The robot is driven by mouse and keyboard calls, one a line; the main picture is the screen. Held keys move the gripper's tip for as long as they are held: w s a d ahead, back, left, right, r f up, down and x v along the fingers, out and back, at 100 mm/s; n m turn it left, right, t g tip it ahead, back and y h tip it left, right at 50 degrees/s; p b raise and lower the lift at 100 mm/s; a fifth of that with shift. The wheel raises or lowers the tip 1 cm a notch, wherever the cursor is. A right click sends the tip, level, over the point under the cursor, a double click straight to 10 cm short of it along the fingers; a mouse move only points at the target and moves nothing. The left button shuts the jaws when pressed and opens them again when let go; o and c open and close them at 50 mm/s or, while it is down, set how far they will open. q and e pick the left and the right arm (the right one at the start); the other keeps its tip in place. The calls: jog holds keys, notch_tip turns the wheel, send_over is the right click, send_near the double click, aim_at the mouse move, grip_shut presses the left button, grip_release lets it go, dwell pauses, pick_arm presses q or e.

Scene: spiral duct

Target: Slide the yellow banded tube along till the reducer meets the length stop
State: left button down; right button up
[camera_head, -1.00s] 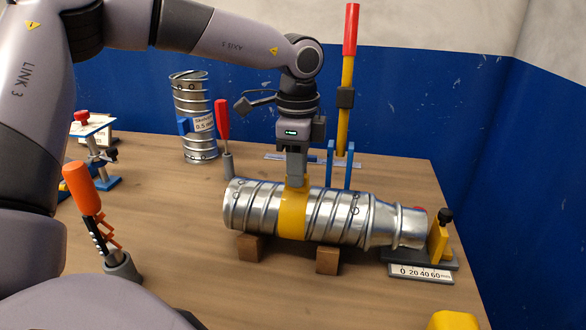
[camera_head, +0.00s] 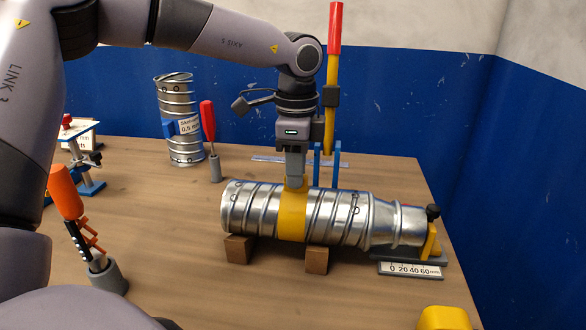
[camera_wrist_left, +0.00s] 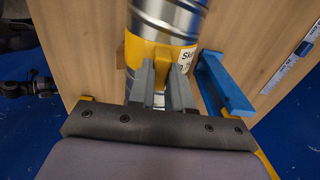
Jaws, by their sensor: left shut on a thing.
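The silver spiral tube (camera_head: 337,217) lies on its side with a yellow band (camera_head: 292,216) around its middle. Its narrower reducer (camera_head: 398,223) points right. The reducer's end overlaps the yellow upright plate of the length stop (camera_head: 431,242) in the head view; I cannot tell whether they touch. My left gripper (camera_head: 294,183) comes down from above and is shut on the yellow band's raised tab. The wrist view shows the fingers (camera_wrist_left: 163,75) on either side of the tab, with the band (camera_wrist_left: 150,52) beyond. My right gripper is not in view.
Two wooden blocks (camera_head: 239,249) (camera_head: 316,261) sit under the tube. A scale (camera_head: 409,271) lies before the stop. Behind stand a blue bracket (camera_head: 336,170), a red-and-yellow lever (camera_head: 332,85) and an upright duct (camera_head: 177,110). An orange-handled tool (camera_head: 66,193) stands front left.

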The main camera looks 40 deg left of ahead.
pick_arm(q)
jog(key=shift+w+d, duration=0.1)
jog(key=c, duration=1)
grip_release()
notch_tip(320, 180, up, 7)
jog(key=shift+r, duration=0.15)
